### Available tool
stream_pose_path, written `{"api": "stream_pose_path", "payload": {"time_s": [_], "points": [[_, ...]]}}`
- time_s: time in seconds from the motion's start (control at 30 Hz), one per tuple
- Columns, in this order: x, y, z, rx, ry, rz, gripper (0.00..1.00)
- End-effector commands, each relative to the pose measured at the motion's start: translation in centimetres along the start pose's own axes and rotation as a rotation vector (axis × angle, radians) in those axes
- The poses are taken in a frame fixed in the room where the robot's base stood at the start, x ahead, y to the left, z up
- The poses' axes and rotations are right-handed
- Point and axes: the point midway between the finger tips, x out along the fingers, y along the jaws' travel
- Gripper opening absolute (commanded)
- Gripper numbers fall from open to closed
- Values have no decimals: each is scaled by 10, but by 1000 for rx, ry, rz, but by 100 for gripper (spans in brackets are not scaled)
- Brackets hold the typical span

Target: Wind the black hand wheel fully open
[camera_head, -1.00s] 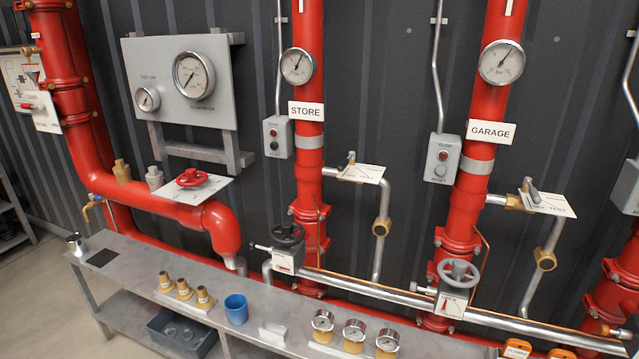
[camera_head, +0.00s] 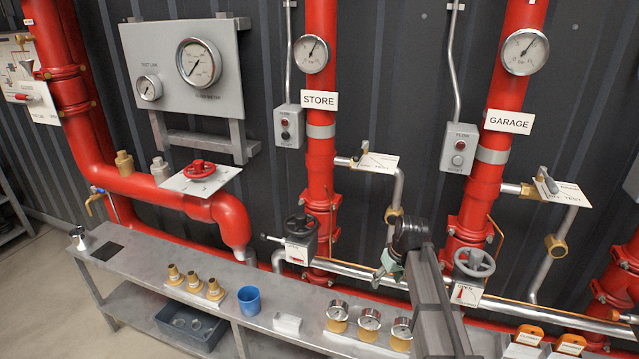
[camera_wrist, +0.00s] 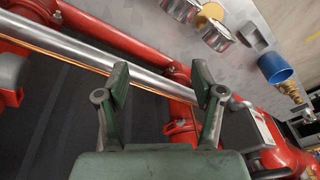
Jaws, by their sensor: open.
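The black hand wheel (camera_head: 301,225) sits on a grey valve box with a white and red indicator plate (camera_head: 298,254), at the foot of the STORE riser. In the wrist view, a valve box with a white plate (camera_wrist: 263,130) shows at the lower right; its wheel is hard to make out behind my right finger. My gripper (camera_head: 388,266) is right of the black wheel in the head view, apart from it, and partly hidden by my arm. In the wrist view my gripper (camera_wrist: 160,85) is open, with nothing between its green fingers.
A grey hand wheel (camera_head: 474,263) stands right of my arm on the GARAGE riser. A steel pipe (camera_head: 350,270) runs along the wall. The bench holds a blue cup (camera_head: 249,300), several brass fittings (camera_head: 194,282) and gauges (camera_head: 368,324). A red wheel (camera_head: 199,169) is further left.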

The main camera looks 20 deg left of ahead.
Motion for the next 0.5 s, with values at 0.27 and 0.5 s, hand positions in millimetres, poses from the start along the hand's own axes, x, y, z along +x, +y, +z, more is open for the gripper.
{"api": "stream_pose_path", "payload": {"time_s": [0.27, 0.5], "points": [[-130, -90, -153, -356, 96, -65, 68], [-216, -154, -209, -560, 149, -99, 68]]}}
